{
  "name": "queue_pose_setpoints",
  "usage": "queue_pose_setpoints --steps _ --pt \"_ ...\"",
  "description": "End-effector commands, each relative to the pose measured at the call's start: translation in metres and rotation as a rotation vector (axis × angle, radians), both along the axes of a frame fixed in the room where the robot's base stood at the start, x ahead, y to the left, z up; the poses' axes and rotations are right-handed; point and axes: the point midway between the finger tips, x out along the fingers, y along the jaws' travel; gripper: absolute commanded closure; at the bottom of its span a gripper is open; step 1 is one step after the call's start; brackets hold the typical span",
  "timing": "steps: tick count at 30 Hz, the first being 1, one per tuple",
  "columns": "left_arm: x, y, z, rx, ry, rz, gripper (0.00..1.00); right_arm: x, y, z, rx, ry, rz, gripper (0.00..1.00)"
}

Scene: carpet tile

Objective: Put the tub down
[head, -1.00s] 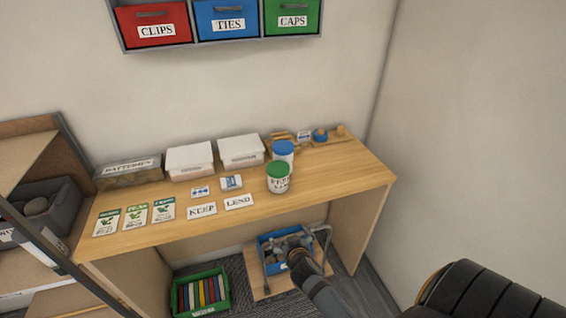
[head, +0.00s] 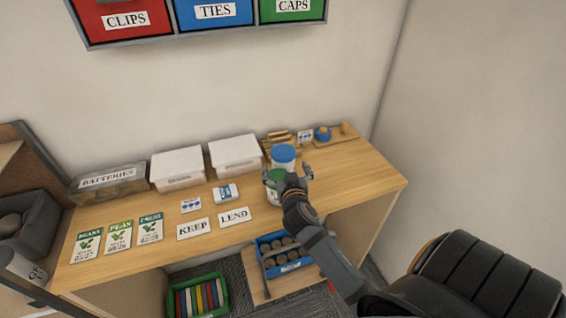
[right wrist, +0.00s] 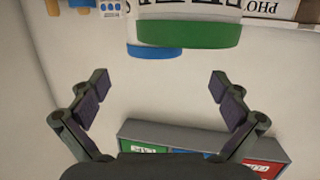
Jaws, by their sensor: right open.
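A white tub with a green lid (head: 272,189) stands on the desk, partly hidden behind my right gripper (head: 288,173). A second white tub with a blue lid (head: 284,154) stands just behind it. My right gripper is open, its fingers spread close to the green-lidded tub. In the right wrist view the open fingers (right wrist: 157,82) have nothing between them. There the green lid (right wrist: 188,36) shows upside down near the top, apart from the fingers, with the blue lid (right wrist: 155,51) partly behind it. My left gripper is not in view.
KEEP (head: 193,229) and LEND (head: 234,217) cards lie on the wooden desk (head: 330,184) left of the tubs. White boxes (head: 235,154) stand along the back. Below are a blue crate (head: 288,268) of round brown-topped items and a green crate (head: 198,299). A wall closes the right side.

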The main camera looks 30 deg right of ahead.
Motion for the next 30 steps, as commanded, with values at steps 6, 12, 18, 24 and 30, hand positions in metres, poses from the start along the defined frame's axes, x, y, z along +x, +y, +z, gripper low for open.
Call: queue_pose_setpoints --steps 6,12,18,24,30 --pt "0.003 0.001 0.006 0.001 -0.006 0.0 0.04 0.018 -0.009 -0.004 0.001 0.001 -0.001 0.0" --pt "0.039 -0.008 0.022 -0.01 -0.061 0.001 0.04 0.031 -0.02 -0.005 -0.003 0.002 -0.001 0.0" --pt "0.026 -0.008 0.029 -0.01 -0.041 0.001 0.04 0.056 -0.034 -0.015 0.0 0.001 0.0 0.0" --pt "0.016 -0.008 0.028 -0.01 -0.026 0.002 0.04 0.06 -0.036 -0.018 0.002 0.001 0.0 0.0" --pt "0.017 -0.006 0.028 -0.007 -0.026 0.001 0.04 0.06 -0.036 -0.018 0.002 0.001 0.0 0.16"
